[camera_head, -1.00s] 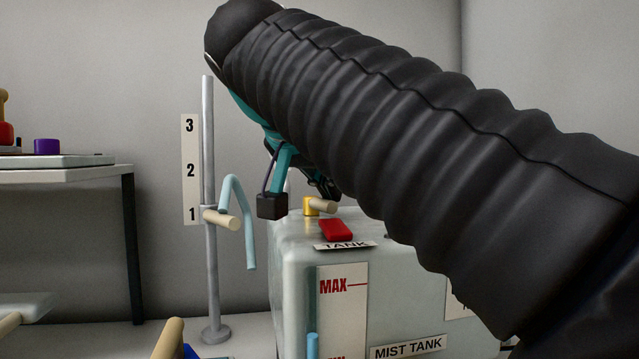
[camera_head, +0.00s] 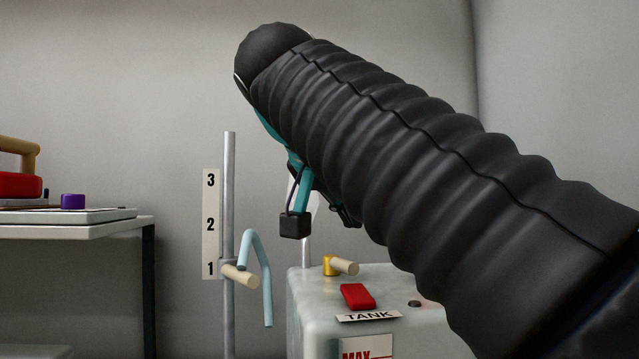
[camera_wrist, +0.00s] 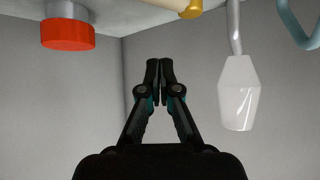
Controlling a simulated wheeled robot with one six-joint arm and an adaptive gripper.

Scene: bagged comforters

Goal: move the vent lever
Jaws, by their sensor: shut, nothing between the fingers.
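No part in view carries a readable vent label, so I cannot tell which one is the vent lever. On the tank top, a yellow fitting with a pale handle (camera_head: 342,266) points right, and a red block (camera_head: 357,296) lies in front of it by the TANK label. The pale handle on its yellow fitting also shows at the top of the wrist view (camera_wrist: 184,6). My gripper (camera_wrist: 160,68) is shut and empty, with its tips apart from everything seen there. In the head view its fingers are mostly hidden behind my dark sleeved arm.
A grey pole (camera_head: 229,190) with a 1-2-3 scale (camera_head: 211,240), a peg and a light blue hooked tube (camera_head: 265,285) stands left of the tank (camera_head: 318,325). A white tapered piece (camera_wrist: 239,92) and a red cylinder (camera_wrist: 67,34) flank my gripper. A table (camera_head: 110,226) is at left.

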